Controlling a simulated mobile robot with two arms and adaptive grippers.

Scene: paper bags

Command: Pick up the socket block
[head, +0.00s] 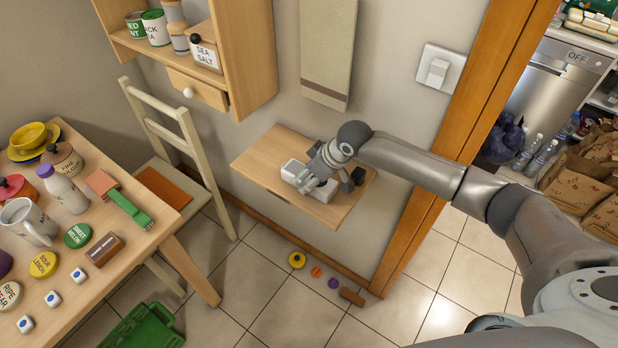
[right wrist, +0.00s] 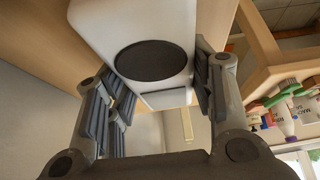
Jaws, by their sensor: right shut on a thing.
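The socket block, a white block (head: 292,170), is at the small wooden wall shelf (head: 262,160), partly hidden by my right gripper (head: 328,180). In the right wrist view the white block (right wrist: 168,18) has a dark round face and sits between the two fingers of my right gripper (right wrist: 162,95). The gripper is shut on it. I cannot tell whether the block touches the shelf or is slightly above it. My left gripper is not in view.
A wooden door frame (head: 458,130) and a light switch (head: 440,70) are right of the shelf. A chair (head: 185,150) and a cluttered table (head: 150,235) stand left.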

